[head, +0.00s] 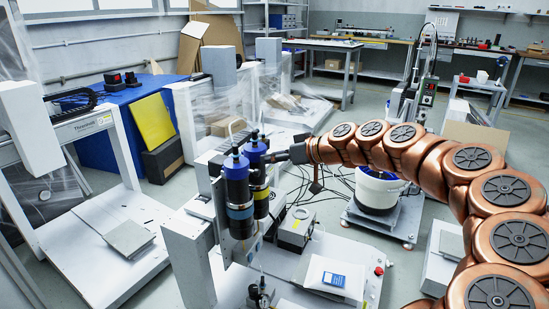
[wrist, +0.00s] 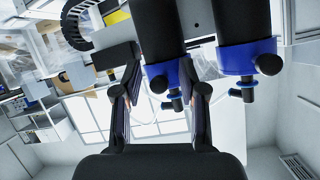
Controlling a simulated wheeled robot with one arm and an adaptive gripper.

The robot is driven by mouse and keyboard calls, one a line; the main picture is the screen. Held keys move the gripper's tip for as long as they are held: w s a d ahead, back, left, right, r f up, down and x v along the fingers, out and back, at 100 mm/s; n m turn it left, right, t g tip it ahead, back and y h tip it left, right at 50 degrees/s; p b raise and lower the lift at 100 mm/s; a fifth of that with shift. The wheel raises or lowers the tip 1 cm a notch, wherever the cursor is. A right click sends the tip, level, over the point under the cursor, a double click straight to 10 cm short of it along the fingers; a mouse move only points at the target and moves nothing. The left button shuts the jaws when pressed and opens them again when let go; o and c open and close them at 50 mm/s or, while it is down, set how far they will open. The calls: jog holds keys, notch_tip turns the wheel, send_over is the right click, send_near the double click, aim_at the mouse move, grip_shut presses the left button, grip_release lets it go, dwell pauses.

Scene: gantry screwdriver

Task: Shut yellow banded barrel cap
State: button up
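Two dark barrels with blue caps stand upright side by side on the gantry in the head view. The yellow banded barrel (head: 261,192) is right of the blue banded barrel (head: 238,195). Its blue cap (head: 256,147) has a small fitting on top. My gripper (head: 274,157) reaches in from the right, at this cap's side. The wrist view appears upside down, with barrels above and caps below. There, my gripper's fingers (wrist: 162,74) are spread either side of the nearer cap (wrist: 157,73). I cannot tell whether they touch it. The bands are not visible there.
The other blue cap (head: 236,167) is close beside, and also shows in the wrist view (wrist: 248,57). A grey box (head: 297,228) and the gantry's white table (head: 285,262) lie below. A white bucket (head: 379,188) stands to the right. Cables hang behind.

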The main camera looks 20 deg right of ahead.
jog(key=v, duration=1.2)
dwell(0.5)
jog(key=s+a+r+n+g+h+p, duration=0.1)
jog(key=s+a+r+g+p, duration=0.2)
jog(key=s+a+r+p, duration=0.55)
jog(key=s+a+r+g+p, duration=0.35)
jog(key=a+r+p, duration=0.25)
jog(key=a+p, duration=0.55)
jog(key=s+d+r+m+g+h+p, duration=0.1)
jog(key=s+r+p, duration=0.4)
jog(key=s+p, duration=0.6)
jog(key=s+d+r+m+g+h+p, duration=0.2)
jog(key=s+r+m+g+h+p, duration=0.2)
jog(key=s+p, duration=0.6)
jog(key=r+g+h+p, duration=0.1)
jog(key=p, duration=0.1)
jog(key=shift+s+r+h+p, duration=0.2)
jog(key=shift+s+h+p, duration=0.1)
jog(key=shift+s+p, duration=0.05)
